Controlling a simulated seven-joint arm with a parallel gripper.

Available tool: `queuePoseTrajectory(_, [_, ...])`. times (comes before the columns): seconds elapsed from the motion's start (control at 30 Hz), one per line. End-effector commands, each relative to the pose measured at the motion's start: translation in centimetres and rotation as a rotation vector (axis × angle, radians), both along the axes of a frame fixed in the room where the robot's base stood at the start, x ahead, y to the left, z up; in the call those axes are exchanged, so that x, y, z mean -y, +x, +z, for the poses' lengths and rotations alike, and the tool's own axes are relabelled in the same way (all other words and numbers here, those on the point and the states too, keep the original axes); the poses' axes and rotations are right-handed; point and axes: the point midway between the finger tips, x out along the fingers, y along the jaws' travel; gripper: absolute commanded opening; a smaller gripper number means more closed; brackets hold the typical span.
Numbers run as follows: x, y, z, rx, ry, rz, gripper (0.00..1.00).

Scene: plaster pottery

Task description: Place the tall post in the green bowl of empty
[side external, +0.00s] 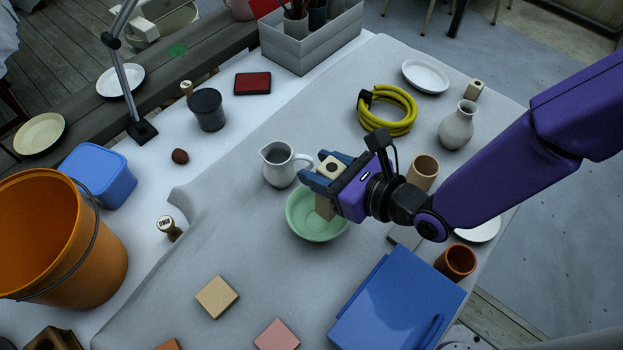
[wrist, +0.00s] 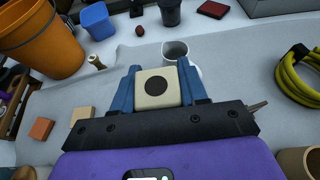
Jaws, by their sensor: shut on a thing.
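The tall post (side external: 325,206) is a beige square block with a dark round hole in its top. My gripper (side external: 328,174) is shut on its upper part, with blue fingers on two sides. The post is upright over the pale green bowl (side external: 300,222) in the side view. Its lower end shows against the bowl's inside; I cannot tell whether it touches the bottom. No other thing shows in the bowl. In the wrist view the post's top (wrist: 147,98) is between the fingers, and the bowl is hidden.
A white pitcher (side external: 277,167) stands close behind the bowl at the left. A tan cup (side external: 424,172) and a blue box (side external: 395,300) are to the right. The cloth left of the bowl is clear.

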Motion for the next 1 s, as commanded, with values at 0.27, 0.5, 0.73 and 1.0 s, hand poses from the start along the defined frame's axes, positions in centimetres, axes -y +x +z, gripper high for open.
queuePoseTrajectory(0.27, [-1.5,0.9,-2.0,0.001,0.003,0.001,0.00])
queuePoseTrajectory(0.5, [-1.8,1.2,-4.6,0.001,-0.001,-0.001,0.00])
queuePoseTrajectory(0.73, [-1.8,1.2,-5.6,0.001,0.003,0.001,0.00])
queuePoseTrajectory(1.0, [-1.8,1.2,-5.8,0.002,0.002,0.000,0.00])
